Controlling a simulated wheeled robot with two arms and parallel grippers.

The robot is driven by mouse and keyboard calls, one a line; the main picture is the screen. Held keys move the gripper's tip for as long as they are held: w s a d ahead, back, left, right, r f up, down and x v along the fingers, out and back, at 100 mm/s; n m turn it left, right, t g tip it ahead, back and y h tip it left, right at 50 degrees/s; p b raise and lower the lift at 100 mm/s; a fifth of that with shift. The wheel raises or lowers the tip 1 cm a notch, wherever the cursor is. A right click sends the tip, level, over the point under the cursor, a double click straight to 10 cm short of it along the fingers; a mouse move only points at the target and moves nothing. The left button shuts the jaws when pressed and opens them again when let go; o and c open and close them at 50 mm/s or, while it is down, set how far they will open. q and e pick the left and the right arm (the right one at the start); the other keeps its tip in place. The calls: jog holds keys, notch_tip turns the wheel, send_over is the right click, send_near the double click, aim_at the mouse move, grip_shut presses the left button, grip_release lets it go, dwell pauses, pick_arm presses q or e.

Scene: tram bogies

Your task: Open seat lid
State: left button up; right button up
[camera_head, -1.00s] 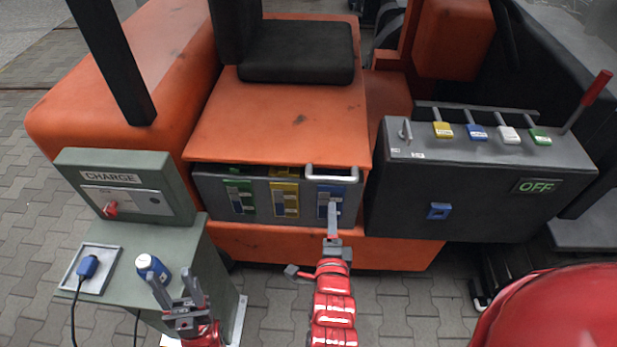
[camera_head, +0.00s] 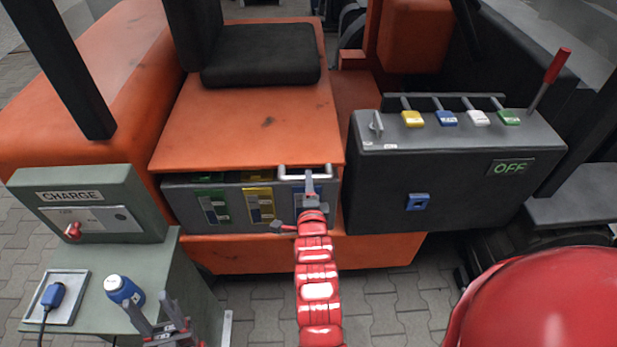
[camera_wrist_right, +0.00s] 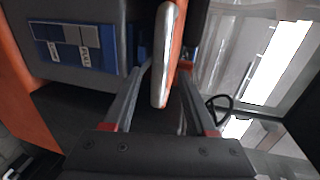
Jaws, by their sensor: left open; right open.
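The orange seat lid (camera_head: 240,128) carries a black cushion (camera_head: 262,55) and lies over the grey battery compartment. A light metal handle (camera_head: 290,171) is at the lid's front right edge. My right gripper (camera_head: 310,178) is at that handle in the head view. In the right wrist view the handle (camera_wrist_right: 167,60) stands between the two open fingers of my right gripper (camera_wrist_right: 162,90), which is not closed on it. My left gripper (camera_head: 153,312) is open and empty above the green charging stand, low in the head view.
A dark control box (camera_head: 450,185) with an OFF display stands close at right, with a red lever (camera_head: 557,66).

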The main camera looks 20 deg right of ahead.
jog(key=shift+x, duration=1.85)
jog(key=shift+d, duration=0.1)
jog(key=shift+s, duration=0.1)
grip_shut()
